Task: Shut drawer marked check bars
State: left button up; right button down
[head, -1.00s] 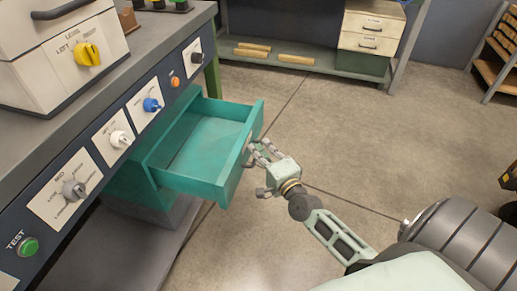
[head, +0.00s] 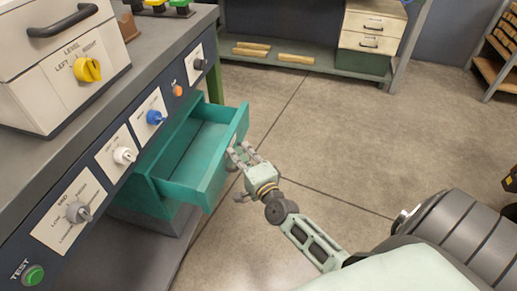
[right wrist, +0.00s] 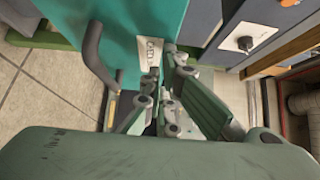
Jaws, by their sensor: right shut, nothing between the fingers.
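The teal drawer (head: 181,190) stands partly open under the bench on the left, and its inside looks empty. My right gripper (head: 238,153) is shut with nothing in it, its fingertips at the outer face of the drawer front. In the right wrist view, the closed fingers (right wrist: 163,72) meet the teal front (right wrist: 124,20) beside a white label (right wrist: 151,50). The label's lettering is partly covered by the fingers and too small to read surely. A dark bar handle (right wrist: 95,55) is to the left of the fingers. My left gripper is out of view.
Above the drawer, the bench panel carries a grey knob (head: 78,212), a white knob (head: 124,156), a blue knob (head: 155,117) and a green test button (head: 33,275). Open concrete floor (head: 330,130) lies to the right. A low shelf with wooden pieces (head: 296,59) is at the back.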

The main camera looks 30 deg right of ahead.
pick_arm(q)
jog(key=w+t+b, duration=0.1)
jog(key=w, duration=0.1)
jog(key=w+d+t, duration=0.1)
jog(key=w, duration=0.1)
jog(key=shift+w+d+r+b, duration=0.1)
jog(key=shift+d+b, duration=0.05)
jog(key=shift+b, duration=0.25)
pick_arm(e)
jog(key=w+a, duration=1.1)
jog(key=w, duration=0.2)
jog(key=shift+a+r, duration=0.15)
